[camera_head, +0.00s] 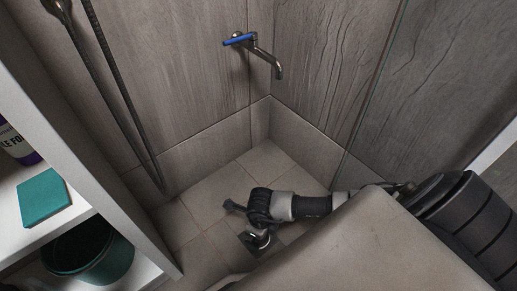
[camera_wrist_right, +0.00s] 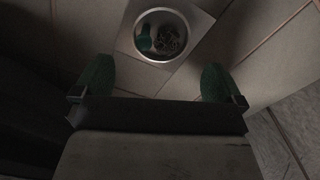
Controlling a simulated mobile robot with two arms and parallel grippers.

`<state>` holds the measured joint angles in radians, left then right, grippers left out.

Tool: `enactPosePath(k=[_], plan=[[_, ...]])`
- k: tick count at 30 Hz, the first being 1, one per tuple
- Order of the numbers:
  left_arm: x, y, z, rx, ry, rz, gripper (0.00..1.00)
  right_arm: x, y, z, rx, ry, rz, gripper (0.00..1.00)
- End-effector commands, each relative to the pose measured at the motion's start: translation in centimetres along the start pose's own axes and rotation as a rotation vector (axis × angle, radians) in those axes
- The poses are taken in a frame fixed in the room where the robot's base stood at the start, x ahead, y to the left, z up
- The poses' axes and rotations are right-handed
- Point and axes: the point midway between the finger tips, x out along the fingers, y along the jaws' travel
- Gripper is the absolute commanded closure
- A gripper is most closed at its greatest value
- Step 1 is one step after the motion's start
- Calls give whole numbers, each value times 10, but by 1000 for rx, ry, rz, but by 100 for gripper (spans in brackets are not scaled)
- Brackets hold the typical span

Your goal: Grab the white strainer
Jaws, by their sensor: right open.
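A round white-rimmed strainer (camera_wrist_right: 136,42) sits at the floor drain in the wrist view, with something green and a dark tangle inside it. In the head view a small pale round thing at the drain (camera_head: 262,241) is partly hidden by my right gripper, and I cannot make out its details. My right gripper (camera_head: 245,216) is low over the shower floor, close to the drain. In the wrist view its two green fingertips (camera_wrist_right: 156,72) are wide apart with nothing between them, and the strainer lies beyond them. My left gripper is not in view.
Tiled walls meet in a corner behind the drain. A tap with a blue lever (camera_head: 238,40) juts from the wall, and a shower hose (camera_head: 125,95) hangs at left. A white shelf (camera_head: 75,235) at left holds a teal box (camera_head: 43,197) and a dark green bucket (camera_head: 90,252).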

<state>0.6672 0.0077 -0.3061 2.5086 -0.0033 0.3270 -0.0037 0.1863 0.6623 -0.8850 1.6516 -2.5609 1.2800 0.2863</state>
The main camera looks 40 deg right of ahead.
Motion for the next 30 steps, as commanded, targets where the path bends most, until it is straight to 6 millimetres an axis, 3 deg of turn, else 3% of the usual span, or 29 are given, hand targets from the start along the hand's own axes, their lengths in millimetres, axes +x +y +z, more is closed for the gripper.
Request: enactPosePath(k=[12,21,23,30], plan=[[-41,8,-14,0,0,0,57,48,0,-1,-1,1,0,0],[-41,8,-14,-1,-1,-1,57,48,0,0,-1,0,0,0],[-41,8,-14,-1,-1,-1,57,48,0,0,-1,0,0,6],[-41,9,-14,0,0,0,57,48,0,0,-1,0,0,43]])
